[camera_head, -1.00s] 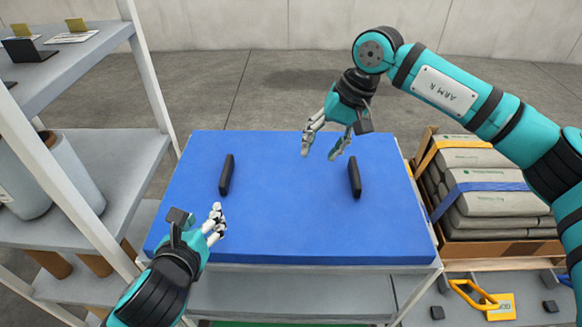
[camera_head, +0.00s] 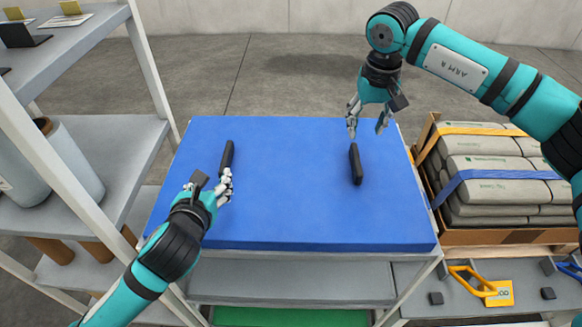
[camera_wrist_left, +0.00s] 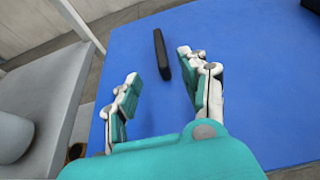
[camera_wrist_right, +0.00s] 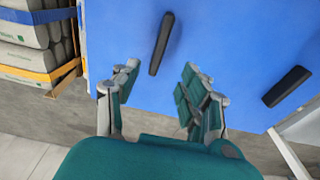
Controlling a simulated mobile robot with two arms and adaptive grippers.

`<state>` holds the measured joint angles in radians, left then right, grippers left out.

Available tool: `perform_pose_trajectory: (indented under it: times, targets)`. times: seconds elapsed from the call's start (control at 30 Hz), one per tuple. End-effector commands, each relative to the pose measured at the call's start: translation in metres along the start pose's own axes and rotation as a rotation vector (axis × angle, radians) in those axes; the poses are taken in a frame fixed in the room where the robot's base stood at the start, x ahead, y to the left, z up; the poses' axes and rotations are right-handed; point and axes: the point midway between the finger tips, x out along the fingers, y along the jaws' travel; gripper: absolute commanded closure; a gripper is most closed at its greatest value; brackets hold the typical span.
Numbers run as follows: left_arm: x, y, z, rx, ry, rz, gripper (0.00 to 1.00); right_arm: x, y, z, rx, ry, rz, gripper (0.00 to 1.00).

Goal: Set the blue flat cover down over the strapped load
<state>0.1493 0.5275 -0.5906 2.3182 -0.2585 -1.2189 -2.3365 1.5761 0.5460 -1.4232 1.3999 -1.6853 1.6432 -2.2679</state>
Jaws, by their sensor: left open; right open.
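The blue flat cover (camera_head: 290,205) lies on top of a grey-framed table. It has two black handles, a left one (camera_head: 226,157) and a right one (camera_head: 355,164). My left gripper (camera_head: 224,186) is open and empty, just in front of the left handle; in the left wrist view the handle (camera_wrist_left: 162,54) stands beyond the fingers. My right gripper (camera_head: 368,123) is open and empty, above and just behind the right handle, which shows between and beyond its fingers in the right wrist view (camera_wrist_right: 161,44). The strapped load (camera_head: 492,190) of grey sacks sits to the right.
A shelf rack (camera_head: 110,155) with grey rolls stands close on the left. A yellow-handled tool (camera_head: 480,286) and black blocks lie on a grey surface at the lower right. Open floor lies behind the table.

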Motion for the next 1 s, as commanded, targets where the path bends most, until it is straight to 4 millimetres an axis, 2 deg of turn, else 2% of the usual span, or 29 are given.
perform_pose_trajectory:
  times: [0.03,0.3,0.5,0.7,1.0]
  targets:
    - [0.011,0.0,0.0,-0.003,0.0,0.001,0.56,0.012,0.001,0.001,0.001,-0.003,0.001,0.56]
    - [0.065,0.0,0.0,-0.003,0.001,0.0,0.56,0.066,0.0,0.001,0.001,-0.003,0.001,0.56]
    - [0.099,0.0,0.001,-0.002,0.0,0.001,0.56,0.099,0.0,0.001,0.001,-0.002,0.0,0.56]
    - [0.117,0.0,0.001,-0.001,-0.001,0.0,0.56,0.117,0.0,0.0,0.0,0.0,0.0,0.56]
    - [0.12,0.0,0.001,-0.001,-0.001,-0.001,0.56,0.12,0.0,0.0,0.0,0.001,0.0,0.56]
